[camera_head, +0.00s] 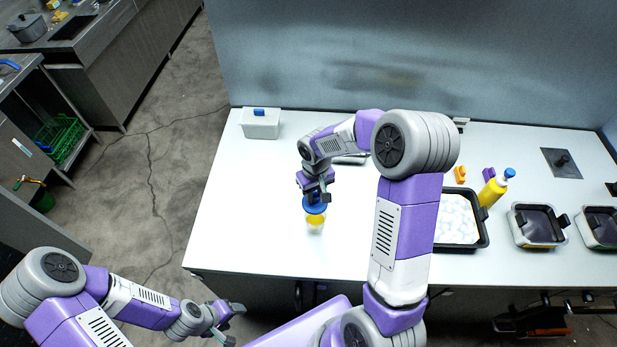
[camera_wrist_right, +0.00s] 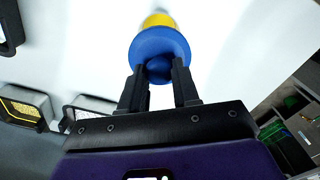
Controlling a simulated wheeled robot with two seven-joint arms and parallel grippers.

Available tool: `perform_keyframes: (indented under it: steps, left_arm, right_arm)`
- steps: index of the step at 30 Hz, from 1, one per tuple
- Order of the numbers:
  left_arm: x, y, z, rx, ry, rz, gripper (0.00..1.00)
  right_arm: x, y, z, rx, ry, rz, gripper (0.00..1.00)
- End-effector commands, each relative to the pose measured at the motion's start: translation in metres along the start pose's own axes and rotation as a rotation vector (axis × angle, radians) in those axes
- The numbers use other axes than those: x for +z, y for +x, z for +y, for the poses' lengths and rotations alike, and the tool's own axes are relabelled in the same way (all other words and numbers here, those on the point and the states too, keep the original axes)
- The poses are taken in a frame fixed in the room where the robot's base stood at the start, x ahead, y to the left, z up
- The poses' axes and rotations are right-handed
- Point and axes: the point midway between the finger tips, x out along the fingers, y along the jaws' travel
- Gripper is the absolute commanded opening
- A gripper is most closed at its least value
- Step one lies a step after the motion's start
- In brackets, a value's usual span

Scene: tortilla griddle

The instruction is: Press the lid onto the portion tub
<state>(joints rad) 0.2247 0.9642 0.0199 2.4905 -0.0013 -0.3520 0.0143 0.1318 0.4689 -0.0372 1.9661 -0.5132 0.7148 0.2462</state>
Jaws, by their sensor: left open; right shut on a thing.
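The blue lid (camera_head: 313,207) is a round disc with a knob; it also shows in the right wrist view (camera_wrist_right: 160,45). My right gripper (camera_head: 318,190) is shut on the lid's knob, with a finger on each side of it in the wrist view (camera_wrist_right: 159,80). The portion tub (camera_head: 315,229) is small and clear with yellow contents, standing on the white table just below the lid. Part of it shows beyond the lid in the wrist view (camera_wrist_right: 158,18). I cannot tell whether lid and rim touch. My left gripper (camera_head: 230,324) is open and empty, off the table's front left.
A white box with a blue handle (camera_head: 260,124) stands at the back left of the table (camera_head: 235,220). To the right are a black-rimmed tray (camera_head: 484,230), a yellow bottle (camera_head: 491,192) and dark-lidded containers (camera_head: 538,225). The table left of the tub is clear.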

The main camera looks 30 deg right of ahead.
Motion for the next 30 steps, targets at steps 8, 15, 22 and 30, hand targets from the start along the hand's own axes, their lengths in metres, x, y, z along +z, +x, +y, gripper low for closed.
perform_keyframes:
  steps: [8, 15, 22, 30]
  left_arm:
    - [0.001, 0.001, -0.001, 0.0, -0.001, -0.002, 0.61]
    - [0.0, 0.009, -0.003, 0.0, 0.0, -0.001, 0.61]
    - [-0.001, 0.025, -0.009, 0.0, 0.0, -0.001, 0.61]
    - [-0.002, 0.044, -0.017, 0.0, 0.0, 0.0, 0.61]
  right_arm:
    - [0.0, 0.001, 0.0, 0.0, 0.0, 0.001, 0.03]
    - [0.002, 0.006, 0.0, 0.001, 0.0, 0.001, 0.03]
    - [0.002, 0.026, 0.0, 0.001, 0.0, -0.001, 0.03]
    - [0.002, 0.051, 0.0, 0.0, 0.0, 0.0, 0.03]
